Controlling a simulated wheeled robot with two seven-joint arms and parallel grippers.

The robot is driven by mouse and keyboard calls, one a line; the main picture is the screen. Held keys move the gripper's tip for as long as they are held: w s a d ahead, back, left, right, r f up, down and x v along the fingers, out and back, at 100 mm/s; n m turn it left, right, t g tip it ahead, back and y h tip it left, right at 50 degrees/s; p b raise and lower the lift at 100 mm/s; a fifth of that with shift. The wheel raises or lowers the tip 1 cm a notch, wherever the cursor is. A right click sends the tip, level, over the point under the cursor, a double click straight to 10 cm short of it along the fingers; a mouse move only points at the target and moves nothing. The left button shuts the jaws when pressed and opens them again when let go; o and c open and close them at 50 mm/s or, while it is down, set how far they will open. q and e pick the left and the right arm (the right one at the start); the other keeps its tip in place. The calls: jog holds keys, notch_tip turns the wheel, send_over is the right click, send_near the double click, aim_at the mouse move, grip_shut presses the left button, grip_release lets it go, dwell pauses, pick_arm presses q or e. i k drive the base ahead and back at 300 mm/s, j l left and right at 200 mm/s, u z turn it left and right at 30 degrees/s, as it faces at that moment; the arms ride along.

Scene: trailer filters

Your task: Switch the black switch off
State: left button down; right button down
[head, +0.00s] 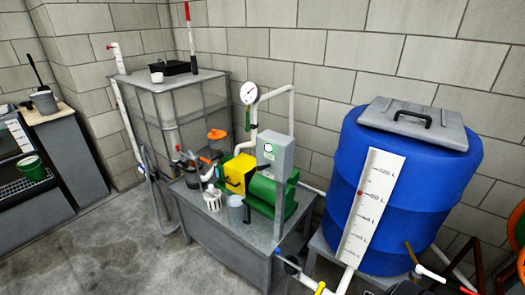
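A grey control box (271,152) stands on a grey post beside the pump in the head view. A small round green light or button (268,147) shows on its front. A small dark part just below the green spot may be the black switch, but it is too small to tell its position. The pump has a yellow housing (238,170) and a green motor body (264,196), and sits on a grey metal table (245,247). Neither of my grippers shows in this view.
A large blue tank (430,190) with a white scale stands right of the table. A caged container (165,115) stands behind left. Containers and a white strainer (212,199) crowd the tabletop. Pipes run low at the front right. The concrete floor (120,245) is clear at left front.

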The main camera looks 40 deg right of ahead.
aim_at(259, 168)
jog(key=i+j+z, duration=0.1)
jog(key=i+z, duration=0.15)
jog(key=z, duration=0.15)
jog(key=i+j+z, duration=0.2)
jog(key=z, duration=0.25)
jog(key=i+j+z, duration=0.25)
jog(key=z, duration=0.15)
jog(key=i+j+z, duration=0.15)
jog(key=j+z, duration=0.25)
jog(key=i+j+z, duration=0.1)
jog(key=j+z, duration=0.2)
jog(key=z, duration=0.15)
jog(key=j+z, duration=0.85)
jog(key=j, duration=0.2)
